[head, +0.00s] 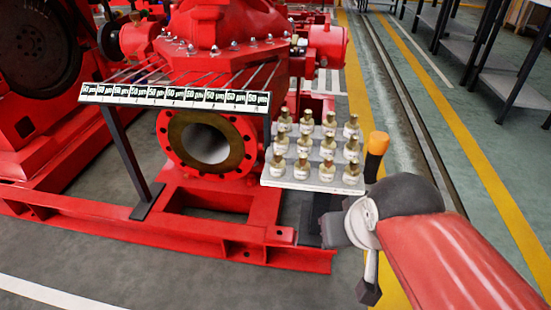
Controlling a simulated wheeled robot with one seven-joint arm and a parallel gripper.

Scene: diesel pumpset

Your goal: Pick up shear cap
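No label marks a shear cap. Several small fittings with brass-coloured tops and pale bodies stand upright in rows on a light grey tray (313,184); one near-right fitting (351,172) is nearest my arm. I cannot tell which of them, if any, is the shear cap. My gripper (352,261) is at the lower right, below and right of the tray and apart from the fittings. Its two dark fingertips look spread, with floor showing between them and nothing held. My wrist hides part of the space right of the tray.
An orange-topped dark upright thing (376,145) stands just right of the tray. A signboard (172,96) with a row of "50 µm" labels stands left, before the red pump (215,40) and its open flange (205,145). A red base frame (180,225) runs below.

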